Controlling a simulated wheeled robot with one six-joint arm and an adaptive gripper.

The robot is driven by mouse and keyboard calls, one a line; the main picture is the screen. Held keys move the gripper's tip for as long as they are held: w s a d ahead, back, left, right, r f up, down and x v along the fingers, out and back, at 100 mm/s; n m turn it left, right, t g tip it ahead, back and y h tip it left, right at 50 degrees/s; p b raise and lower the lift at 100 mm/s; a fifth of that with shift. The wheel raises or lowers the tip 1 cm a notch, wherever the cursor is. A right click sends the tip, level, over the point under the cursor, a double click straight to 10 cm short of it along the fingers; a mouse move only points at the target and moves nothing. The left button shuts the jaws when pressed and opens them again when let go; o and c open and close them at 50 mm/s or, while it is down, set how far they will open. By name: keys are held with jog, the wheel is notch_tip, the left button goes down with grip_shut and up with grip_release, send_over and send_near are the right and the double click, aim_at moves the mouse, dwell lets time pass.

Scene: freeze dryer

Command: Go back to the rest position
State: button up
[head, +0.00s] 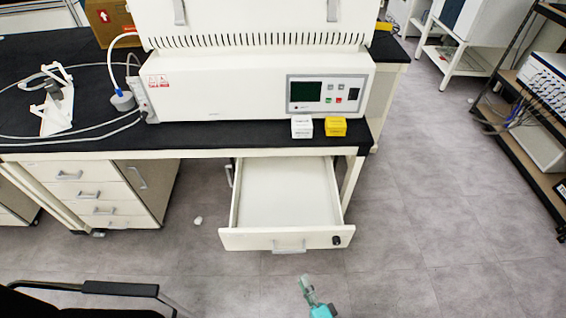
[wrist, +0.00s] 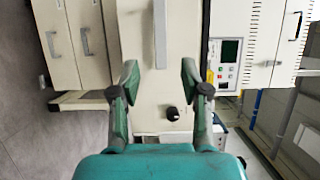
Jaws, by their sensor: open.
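My gripper (head: 306,284) is low in the head view, in front of the open drawer and apart from it. In the wrist view my gripper (wrist: 160,82) has its two green fingers spread wide, with nothing between them. The drawer (head: 285,238) is pulled out under the bench, and its inside looks empty. Its front has a grey handle (head: 289,246) and a dark round knob (head: 337,240). The knob also shows in the wrist view (wrist: 173,113), beyond the fingers.
The white freeze dryer (head: 230,85) stands on the black bench (head: 90,142). A white box (head: 301,127) and a yellow box (head: 335,127) sit at the bench's front edge. A black chair (head: 120,288) is at lower left. A shelf rack (head: 520,130) is at right. Grey floor (head: 430,220) is clear between.

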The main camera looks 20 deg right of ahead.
jog(key=shift+s, duration=0.1)
jog(key=s+d+r+n+g, duration=0.1)
jog(key=s+r+n+g, duration=0.1)
jog(key=s+r+n, duration=1.15)
jog(key=s+r, duration=0.3)
jog(key=r, duration=0.2)
jog(key=s+r+n+g+h, duration=0.1)
jog(key=s+r+n, duration=0.2)
jog(key=s+r, duration=0.3)
notch_tip(320, 180, up, 3)
jog(key=shift+s+d+f+n, duration=0.15)
jog(key=shift+s+d+n, duration=0.05)
jog(key=shift+d+n, duration=0.2)
